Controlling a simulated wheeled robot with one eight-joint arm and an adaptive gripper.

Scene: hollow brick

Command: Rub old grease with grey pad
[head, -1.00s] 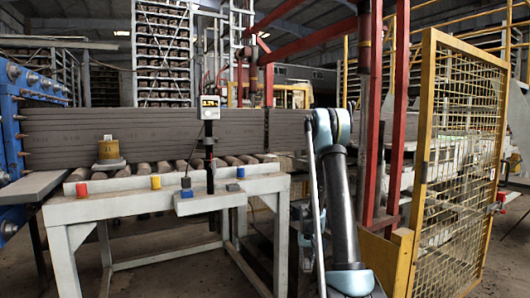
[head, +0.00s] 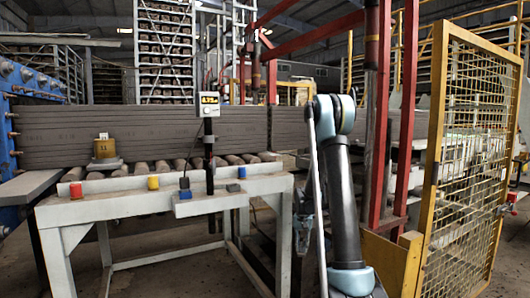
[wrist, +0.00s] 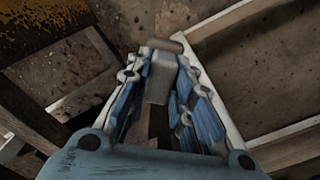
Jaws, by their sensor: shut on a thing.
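My gripper (wrist: 160,85) fills the middle of the wrist view, its blue and grey fingers shut on a grey pad (wrist: 160,72) that sticks out a little past the fingertips. Below it is a brown, dirty floor, out of contact as far as I can see. In the head view my gripper (head: 304,222) hangs low beside my arm, right of the grey table frame, and is partly hidden; the pad cannot be made out there. I cannot pick out the old grease for certain in either view.
A grey roller table (head: 150,203) stands at left, with a brass-coloured weight (head: 105,149), coloured buttons and a small display (head: 208,104). Red posts (head: 378,110) and a yellow mesh gate (head: 480,150) stand at right. A stained yellow-and-dark surface (wrist: 45,30) shows in the wrist view.

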